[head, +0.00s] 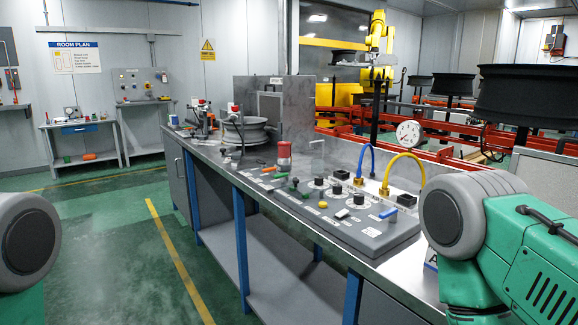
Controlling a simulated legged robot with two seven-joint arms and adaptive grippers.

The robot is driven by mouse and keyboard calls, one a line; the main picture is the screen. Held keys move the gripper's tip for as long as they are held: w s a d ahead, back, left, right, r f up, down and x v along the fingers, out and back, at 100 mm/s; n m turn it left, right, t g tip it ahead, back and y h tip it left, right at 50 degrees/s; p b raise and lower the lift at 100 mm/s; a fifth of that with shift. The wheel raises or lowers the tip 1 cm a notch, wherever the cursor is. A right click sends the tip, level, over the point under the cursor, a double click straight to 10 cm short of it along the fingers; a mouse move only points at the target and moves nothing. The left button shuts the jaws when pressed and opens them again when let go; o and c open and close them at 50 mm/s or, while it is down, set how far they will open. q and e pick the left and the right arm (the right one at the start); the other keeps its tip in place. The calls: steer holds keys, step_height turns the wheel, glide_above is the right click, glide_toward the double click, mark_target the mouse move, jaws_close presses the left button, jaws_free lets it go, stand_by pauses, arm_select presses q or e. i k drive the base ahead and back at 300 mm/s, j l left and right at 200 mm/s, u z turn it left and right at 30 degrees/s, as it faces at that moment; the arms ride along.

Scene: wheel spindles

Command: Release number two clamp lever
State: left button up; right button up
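No lever with a readable number two shows at this size. Two small upright clamp-like devices with red parts, one (198,118) at the bench's back left and one (236,118) by the wheel, stand on the bench. A silver wheel rim (248,131) lies beside the second one and partly hides it. A sloped grey control panel (375,238) nearer me carries black knobs, a green-topped lever (294,187) and a blue-handled lever (388,212); its labels are too small to read. Only green and grey parts of my arms show at both sides; neither gripper is in view.
The long metal bench (415,275) runs from front right to back left. A red cylinder (284,153), a white gauge (409,132) and blue and yellow hoses (404,158) stand up from it. The green floor at left is clear. A yellow robot arm (376,60) stands behind red rails.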

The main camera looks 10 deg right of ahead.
mark_target(263, 164)
steer(key=i+j, duration=0.25)
steer(key=i, duration=0.2)
steer(key=i+j+u, duration=0.1)
steer(key=i+j, duration=0.2)
steer(key=i, duration=0.15)
steer(key=i+j, duration=0.2)
steer(key=i, duration=0.25)
steer(key=i+j, duration=0.25)
steer(key=i, duration=0.2)
steer(key=i+j+u, duration=0.1)
steer(key=i+j, duration=0.15)
steer(key=i, duration=0.2)
